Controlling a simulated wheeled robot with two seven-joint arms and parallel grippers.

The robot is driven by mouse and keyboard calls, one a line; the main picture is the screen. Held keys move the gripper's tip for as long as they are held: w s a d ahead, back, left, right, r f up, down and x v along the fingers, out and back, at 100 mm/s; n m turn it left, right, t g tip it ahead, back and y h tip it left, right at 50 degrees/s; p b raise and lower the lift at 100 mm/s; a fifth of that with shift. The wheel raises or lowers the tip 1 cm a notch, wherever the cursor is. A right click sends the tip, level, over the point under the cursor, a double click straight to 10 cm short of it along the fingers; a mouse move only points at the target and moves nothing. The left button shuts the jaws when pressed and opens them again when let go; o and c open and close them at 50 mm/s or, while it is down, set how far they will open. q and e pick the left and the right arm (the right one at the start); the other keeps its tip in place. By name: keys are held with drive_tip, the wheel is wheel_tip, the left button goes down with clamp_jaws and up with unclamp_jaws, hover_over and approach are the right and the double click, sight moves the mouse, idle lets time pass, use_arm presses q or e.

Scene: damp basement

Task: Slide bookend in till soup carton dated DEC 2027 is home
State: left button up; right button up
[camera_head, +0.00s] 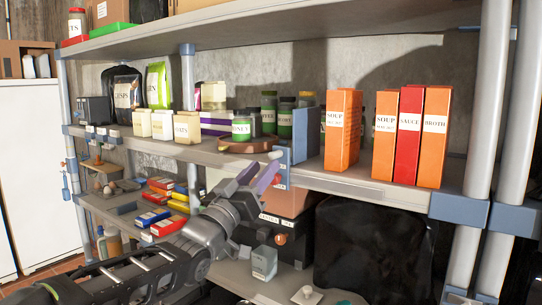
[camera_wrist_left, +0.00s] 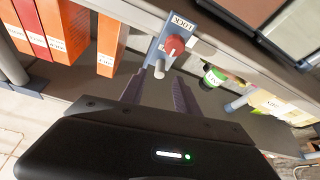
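An orange soup carton (camera_head: 342,132) stands upright near the shelf edge, right of the blue-grey bookend (camera_head: 306,134). A gap separates it from a second orange soup carton (camera_head: 384,135), then a red sauce carton (camera_head: 408,130) and an orange broth carton (camera_head: 434,135). I cannot read the small dates reliably. Below the bookend, a blue plate with a red knob and grey lever (camera_wrist_left: 173,46) hangs at the shelf edge, marked LOCK in the left wrist view. My left gripper (camera_head: 266,175) is open, its two purple fingers just short of the lever, with nothing between them. My right gripper is not shown.
Green-lidded jars (camera_head: 285,117) stand left of the bookend, with a brown board (camera_head: 248,146) at the shelf front. A shelf post (camera_head: 487,100) stands at the right. The lower shelf holds colourful boxes (camera_head: 165,198) and a black bag (camera_head: 365,245).

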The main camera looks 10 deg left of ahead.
sight(271, 159)
use_arm(q)
drive_tip(key=p+x, duration=0.1)
drive_tip(key=x, duration=0.3)
drive_tip(key=shift+w+d+r, duration=0.1)
drive_tip(key=shift+w, duration=0.2)
drive_tip(key=shift+c, duration=0.4)
clamp_jaws()
idle(0.8)
